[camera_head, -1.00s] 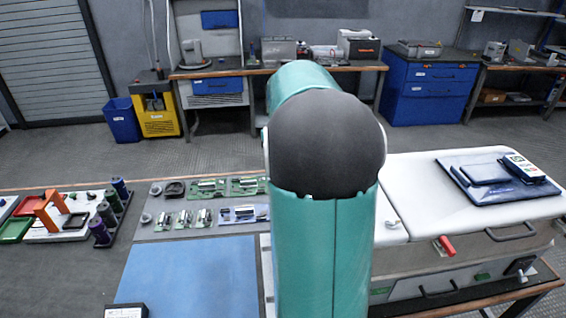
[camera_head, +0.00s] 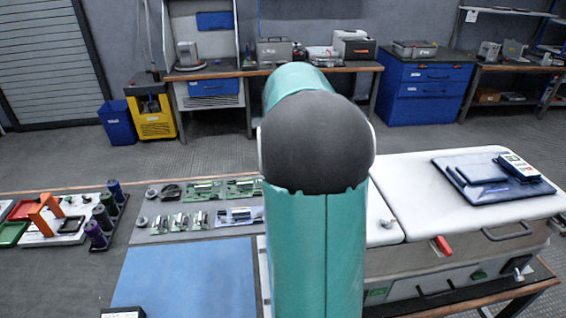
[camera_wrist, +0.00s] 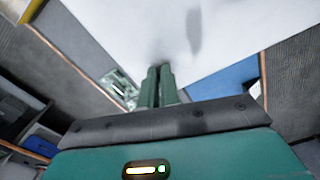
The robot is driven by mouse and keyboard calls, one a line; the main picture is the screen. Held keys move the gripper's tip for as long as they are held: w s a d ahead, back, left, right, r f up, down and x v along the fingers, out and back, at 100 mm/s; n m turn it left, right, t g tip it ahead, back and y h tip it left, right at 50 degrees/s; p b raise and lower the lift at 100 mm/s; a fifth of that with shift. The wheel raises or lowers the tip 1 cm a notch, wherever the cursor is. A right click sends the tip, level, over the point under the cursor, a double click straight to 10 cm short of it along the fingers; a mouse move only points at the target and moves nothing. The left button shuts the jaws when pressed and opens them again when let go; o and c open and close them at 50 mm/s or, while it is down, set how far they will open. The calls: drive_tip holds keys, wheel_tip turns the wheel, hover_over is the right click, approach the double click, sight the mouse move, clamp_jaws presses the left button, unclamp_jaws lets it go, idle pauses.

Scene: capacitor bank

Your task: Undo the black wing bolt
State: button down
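I cannot make out a black wing bolt in either view. The white-topped capacitor bank cabinet (camera_head: 410,180) stands at the right in the head view, partly hidden by my arm. A small silvery knob (camera_head: 388,223) is on its top, a red handle (camera_head: 443,246) at its front edge and a pale fitting (camera_head: 519,274) low on its front. In the wrist view my gripper (camera_wrist: 160,72) points over a white surface (camera_wrist: 190,35), with its two green fingers close together and nothing visible between them. My gripper is hidden in the head view.
A blue mat (camera_head: 190,275) and several green circuit boards (camera_head: 205,190) lie left of my arm. A dark blue tray (camera_head: 485,190) with a handheld meter (camera_head: 518,166) rests on the cabinet top. Spools (camera_head: 105,215) stand farther left. Floor shows behind the table.

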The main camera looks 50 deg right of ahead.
drive_tip(key=shift+n, duration=0.6)
drive_tip(key=c, duration=1.6)
unclamp_jaws()
drive_tip(key=shift+a+r, duration=0.1)
drive_tip(key=shift+o, duration=0.3)
drive_tip(key=shift+w, duration=0.1)
wheel_tip(320, 180, up, 14)
